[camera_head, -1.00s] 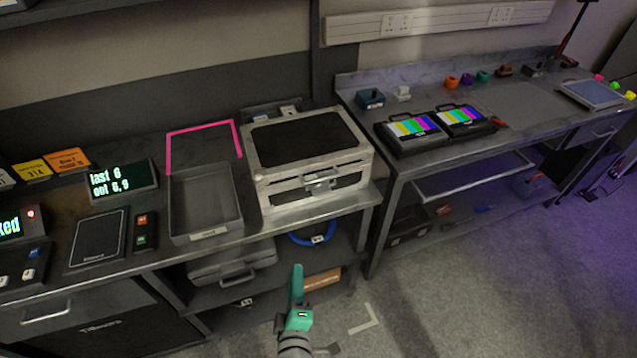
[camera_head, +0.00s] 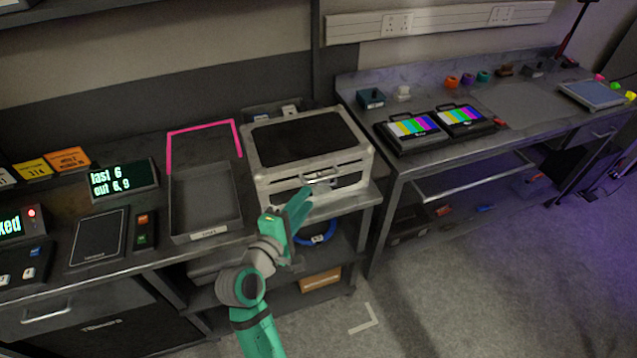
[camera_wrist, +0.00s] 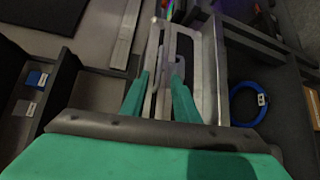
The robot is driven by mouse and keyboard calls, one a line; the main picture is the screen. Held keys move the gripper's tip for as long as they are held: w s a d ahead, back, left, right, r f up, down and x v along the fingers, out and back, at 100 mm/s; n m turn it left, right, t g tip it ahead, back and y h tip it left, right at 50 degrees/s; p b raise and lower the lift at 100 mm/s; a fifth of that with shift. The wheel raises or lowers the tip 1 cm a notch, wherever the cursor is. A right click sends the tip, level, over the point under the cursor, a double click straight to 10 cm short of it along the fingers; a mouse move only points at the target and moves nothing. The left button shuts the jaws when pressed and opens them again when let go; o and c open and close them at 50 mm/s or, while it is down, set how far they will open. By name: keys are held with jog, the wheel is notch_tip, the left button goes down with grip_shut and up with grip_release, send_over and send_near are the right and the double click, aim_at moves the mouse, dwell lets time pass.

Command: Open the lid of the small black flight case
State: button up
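The flight case (camera_head: 258,178) has a black top panel with silver edges and corners. It stands on the left bench, near its right end, with its lid (camera_head: 305,139) down. A metal handle or latch (camera_head: 321,180) is on its front face. In the wrist view, the two green fingers of my gripper (camera_wrist: 158,82) are spread apart. Silver case parts (camera_wrist: 210,72) show ahead of and between the fingers. I cannot tell whether either finger touches them.
An empty grey tray (camera_head: 205,195) is left of the case, with a pink outline (camera_head: 203,128) behind it. A blue cable coil (camera_head: 318,238) lies on the shelf below; it also shows in the wrist view (camera_wrist: 235,104). The right bench (camera_head: 440,158) holds two colour-bar monitors (camera_head: 414,127).

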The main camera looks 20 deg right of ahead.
aim_at(319, 181)
jog(key=x, duration=0.8)
jog(key=shift+w+d+f, duration=0.1)
jog(key=shift+w, duration=0.25)
jog(key=shift+d, duration=0.25)
jog(key=shift+a, duration=0.2)
grip_shut()
